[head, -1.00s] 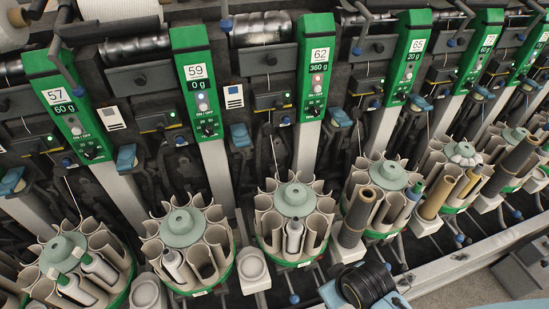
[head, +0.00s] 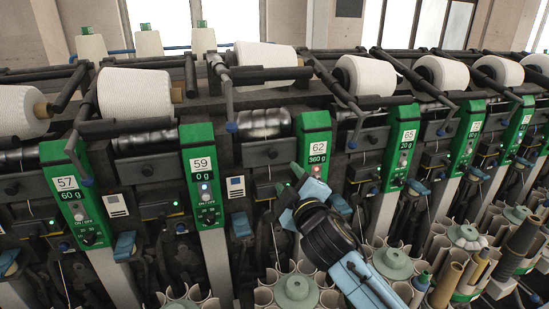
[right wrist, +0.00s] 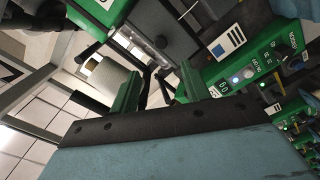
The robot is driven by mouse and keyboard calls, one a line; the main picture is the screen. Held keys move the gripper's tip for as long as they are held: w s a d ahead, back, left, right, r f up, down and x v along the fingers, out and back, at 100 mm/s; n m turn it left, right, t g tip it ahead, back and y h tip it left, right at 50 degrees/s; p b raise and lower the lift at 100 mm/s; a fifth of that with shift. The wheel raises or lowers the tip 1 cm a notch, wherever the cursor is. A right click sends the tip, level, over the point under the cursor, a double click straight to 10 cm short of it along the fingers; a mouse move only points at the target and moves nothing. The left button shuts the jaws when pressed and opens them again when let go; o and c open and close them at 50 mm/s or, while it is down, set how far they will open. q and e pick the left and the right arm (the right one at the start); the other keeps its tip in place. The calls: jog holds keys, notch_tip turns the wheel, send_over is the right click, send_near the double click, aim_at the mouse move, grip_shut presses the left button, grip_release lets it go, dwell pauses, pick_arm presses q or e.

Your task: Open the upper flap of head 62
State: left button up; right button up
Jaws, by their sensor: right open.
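Head 62 has a green panel (head: 314,146) with a white 62 label and a 360 g display. A dark grey cover with a round knob (head: 270,154) sits left of this panel, below a shiny drum; I cannot tell for sure that it is the upper flap. My right gripper (head: 297,177) is in front of the lower part of the panel and hides its controls. In the right wrist view the two green fingers (right wrist: 158,88) are apart with nothing between them. My left gripper is not in view.
The green panels of head 59 (head: 203,175) and head 65 (head: 402,146) stand on either side. A white yarn cone (head: 265,54) lies above, with dark arms (head: 340,88) reaching forward. Round bobbin magazines (head: 296,288) stand below.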

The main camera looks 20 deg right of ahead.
aim_at(273, 155)
jog(key=w, duration=1.2)
jog(key=shift+w, duration=0.15)
jog(key=shift+c, duration=0.5)
jog(key=shift+f, duration=0.1)
grip_shut()
